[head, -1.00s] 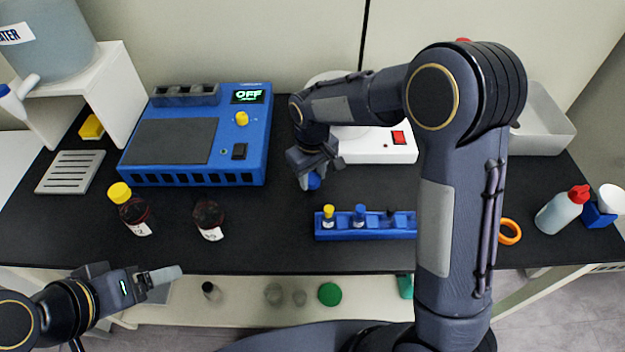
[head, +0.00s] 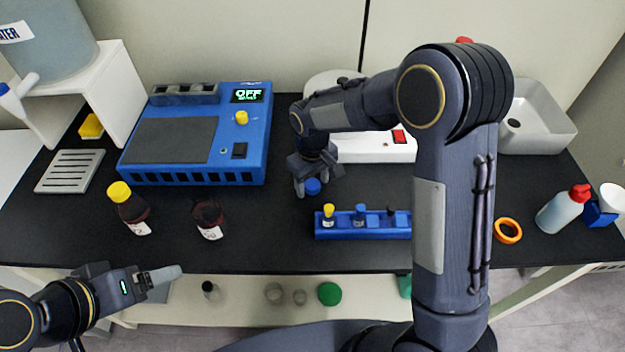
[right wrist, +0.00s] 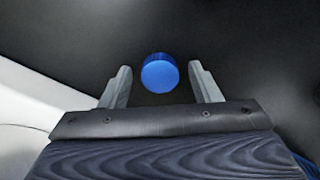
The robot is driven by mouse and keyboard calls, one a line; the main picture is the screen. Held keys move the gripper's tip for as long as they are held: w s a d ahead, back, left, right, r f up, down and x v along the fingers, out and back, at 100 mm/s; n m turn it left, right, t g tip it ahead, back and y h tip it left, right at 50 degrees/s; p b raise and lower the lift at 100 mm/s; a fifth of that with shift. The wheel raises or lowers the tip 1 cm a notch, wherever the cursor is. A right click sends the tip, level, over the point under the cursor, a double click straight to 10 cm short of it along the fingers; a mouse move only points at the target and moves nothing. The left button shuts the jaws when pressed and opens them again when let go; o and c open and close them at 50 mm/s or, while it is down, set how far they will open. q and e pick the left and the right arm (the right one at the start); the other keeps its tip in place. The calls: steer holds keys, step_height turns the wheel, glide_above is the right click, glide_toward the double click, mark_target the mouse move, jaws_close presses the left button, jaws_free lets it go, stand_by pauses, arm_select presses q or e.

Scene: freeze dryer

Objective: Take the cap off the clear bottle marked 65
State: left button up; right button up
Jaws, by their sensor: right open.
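My right gripper (head: 306,188) is over the black bench in front of the white device, open and pointing down. A blue cap (head: 313,186) shows at its fingertips. In the right wrist view the blue cap (right wrist: 160,73) sits between the open fingers (right wrist: 161,85), with a gap on both sides. I cannot tell whether a bottle is under the cap. No marking 65 is legible. My left gripper (head: 160,276) is at the lower left, in front of the bench edge and away from the cap; its jaw opening is unclear.
A brown bottle with a yellow cap (head: 130,208) and another brown bottle (head: 208,218) stand left of my right gripper. A blue rack (head: 340,233) with small vials is just in front. The blue device (head: 195,135) and white device (head: 372,148) stand behind.

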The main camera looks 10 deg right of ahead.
mark_target(313, 184)
step_height(313, 184, up, 12)
steer(key=shift+r, duration=0.15)
steer(key=s+d+r+m+t+y, duration=0.25)
steer(key=s+d+r, duration=0.25)
steer(key=s+d, duration=0.5)
steer(key=s+f+m+t+y+p, duration=0.1)
steer(key=s+m+t, duration=0.2)
steer(key=s, duration=1.1)
steer(key=shift+s+f+m, duration=0.15)
steer(key=shift+s+m, duration=0.15)
steer(key=shift+m, duration=0.45)
